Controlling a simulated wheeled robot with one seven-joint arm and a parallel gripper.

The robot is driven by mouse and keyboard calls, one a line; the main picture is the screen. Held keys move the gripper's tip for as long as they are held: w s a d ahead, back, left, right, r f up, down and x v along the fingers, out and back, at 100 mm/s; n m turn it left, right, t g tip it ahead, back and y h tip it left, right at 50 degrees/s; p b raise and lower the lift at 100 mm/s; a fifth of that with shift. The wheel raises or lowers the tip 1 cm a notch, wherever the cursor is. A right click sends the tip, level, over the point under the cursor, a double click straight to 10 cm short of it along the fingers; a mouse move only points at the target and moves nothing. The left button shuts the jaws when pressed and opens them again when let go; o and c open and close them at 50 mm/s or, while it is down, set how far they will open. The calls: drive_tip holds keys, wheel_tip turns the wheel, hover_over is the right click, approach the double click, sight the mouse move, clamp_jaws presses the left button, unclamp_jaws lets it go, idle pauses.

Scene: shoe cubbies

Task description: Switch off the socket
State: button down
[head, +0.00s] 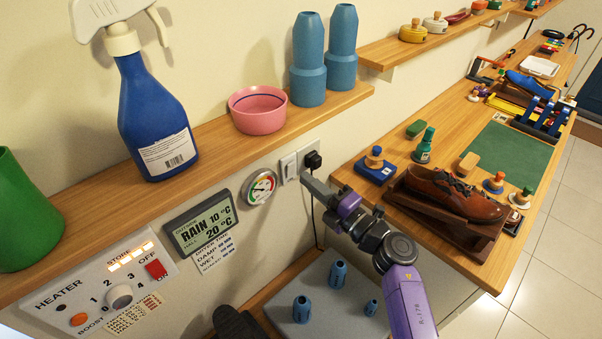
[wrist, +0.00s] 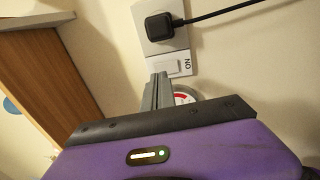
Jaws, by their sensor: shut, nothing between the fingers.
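The wall socket (head: 301,163) is a light plate on the wall below the shelf, right of a round dial. A black plug (head: 313,160) with a dark cord sits in its right part, and a white rocker switch (head: 289,168) is in its left part.
A wooden shelf (head: 225,141) with a spray bottle (head: 155,115), pink bowl (head: 258,110) and blue holders runs above. The round dial (head: 260,187) and weather display (head: 210,223) are left of the socket. A bench with a brown shoe (head: 455,194) stands right.

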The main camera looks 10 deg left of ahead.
sight(292, 166)
drive_tip(key=shift+x, duration=1.65)
drive_tip(key=shift+w+a+r, duration=0.1)
drive_tip(key=shift+w+r, duration=0.05)
